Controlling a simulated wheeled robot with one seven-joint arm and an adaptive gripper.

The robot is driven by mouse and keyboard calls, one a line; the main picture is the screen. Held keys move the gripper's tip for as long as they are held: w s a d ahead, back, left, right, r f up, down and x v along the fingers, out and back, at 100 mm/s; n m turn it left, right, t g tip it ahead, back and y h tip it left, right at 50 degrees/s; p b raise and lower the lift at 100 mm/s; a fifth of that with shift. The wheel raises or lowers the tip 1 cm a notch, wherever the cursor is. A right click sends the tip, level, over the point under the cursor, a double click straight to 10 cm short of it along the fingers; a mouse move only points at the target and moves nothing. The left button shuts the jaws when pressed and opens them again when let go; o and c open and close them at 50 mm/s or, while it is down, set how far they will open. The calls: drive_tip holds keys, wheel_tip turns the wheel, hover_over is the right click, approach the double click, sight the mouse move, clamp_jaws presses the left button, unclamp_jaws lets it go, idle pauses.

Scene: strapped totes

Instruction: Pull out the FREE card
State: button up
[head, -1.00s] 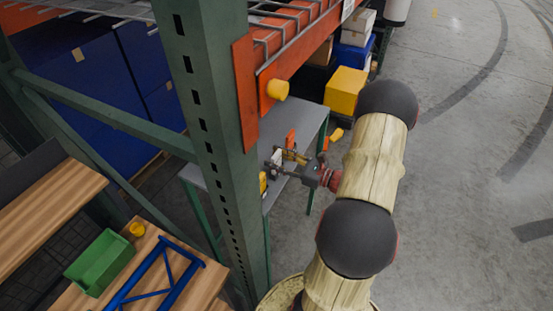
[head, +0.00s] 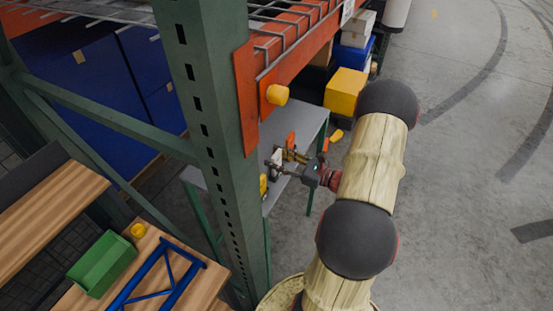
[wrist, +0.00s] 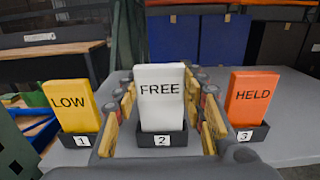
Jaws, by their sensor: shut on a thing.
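The white FREE card (wrist: 161,97) stands upright in the dark holder marked 2 (wrist: 178,141) in the wrist view. My gripper (wrist: 166,112) has its yellow-padded fingers on both sides of this card and is shut on it. The yellow LOW card (wrist: 72,108) stands in the holder marked 1 on the left. The orange HELD card (wrist: 252,97) stands in the holder marked 3 on the right. In the head view, my gripper (head: 290,168) is at the white card (head: 277,158), partly hidden by its own fingers.
The cards stand on a grey table (head: 310,124). A green rack post (head: 212,140) with an orange beam stands close on the left in the head view. A wooden bench with a green bin (head: 102,264) is at lower left. Open floor lies to the right.

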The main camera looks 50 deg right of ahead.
sight(277, 153)
drive_tip(key=shift+r+p, duration=1.35)
drive_tip(key=shift+r, duration=0.5)
drive_tip(key=p+v, duration=0.1)
drive_tip(key=v, duration=0.9)
drive_tip(key=shift+a, duration=0.1)
idle(0.5)
